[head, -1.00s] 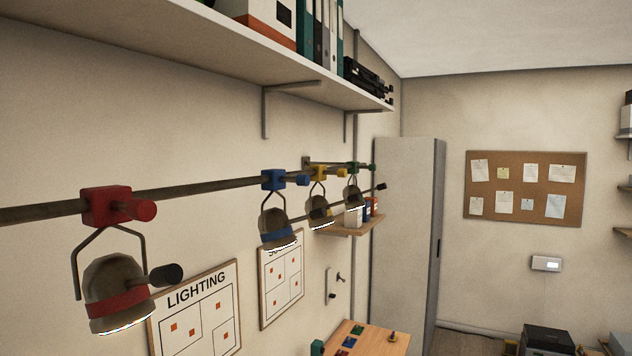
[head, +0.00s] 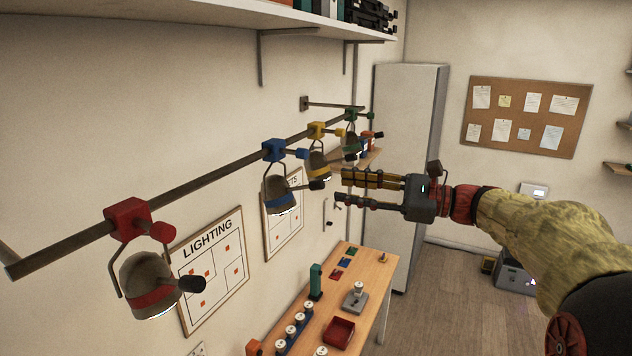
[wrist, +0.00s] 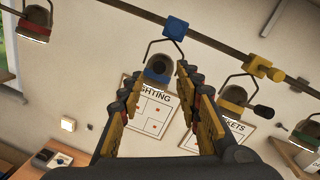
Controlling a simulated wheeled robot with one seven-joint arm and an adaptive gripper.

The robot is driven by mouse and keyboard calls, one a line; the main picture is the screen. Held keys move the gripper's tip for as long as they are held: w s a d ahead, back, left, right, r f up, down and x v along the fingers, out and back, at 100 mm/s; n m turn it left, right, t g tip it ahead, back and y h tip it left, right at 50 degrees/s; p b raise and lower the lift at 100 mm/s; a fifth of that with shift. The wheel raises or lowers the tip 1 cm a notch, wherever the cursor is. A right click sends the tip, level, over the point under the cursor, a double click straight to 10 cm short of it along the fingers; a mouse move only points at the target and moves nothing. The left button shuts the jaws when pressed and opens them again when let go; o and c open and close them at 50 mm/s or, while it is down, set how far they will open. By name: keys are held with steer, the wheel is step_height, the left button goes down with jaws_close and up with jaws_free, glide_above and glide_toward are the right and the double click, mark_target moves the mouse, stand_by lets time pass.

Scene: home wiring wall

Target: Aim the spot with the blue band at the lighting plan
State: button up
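The spot with the blue band (head: 277,194) hangs from a blue clamp (head: 273,150) on the wall rail, with its lit face downward. A dark handle (head: 316,185) sticks out on its right. The lighting plan (head: 212,266) is on the wall below, left of this spot. My gripper (head: 342,186) is open and empty, right of the blue-banded spot and apart from it, fingers toward the wall. In the wrist view the blue-banded spot (wrist: 158,70) shows between the open fingers, above the lighting plan (wrist: 147,112), which the fingers partly hide.
The red-banded spot (head: 150,287) hangs nearer on the rail (head: 200,186). The yellow-banded spot (head: 319,166) and a green one (head: 351,140) hang beyond the blue. The sockets plan (head: 283,222) is partly hidden. A workbench (head: 375,282) with small parts stands below.

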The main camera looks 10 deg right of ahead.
mark_target(324, 185)
steer(key=shift+w+a+f, duration=0.1)
steer(key=shift+w+a, duration=0.15)
steer(key=shift+a, duration=0.05)
steer(key=p+x, duration=0.2)
steer(key=x, duration=0.5)
steer(key=shift+c, duration=1.2)
jaws_close()
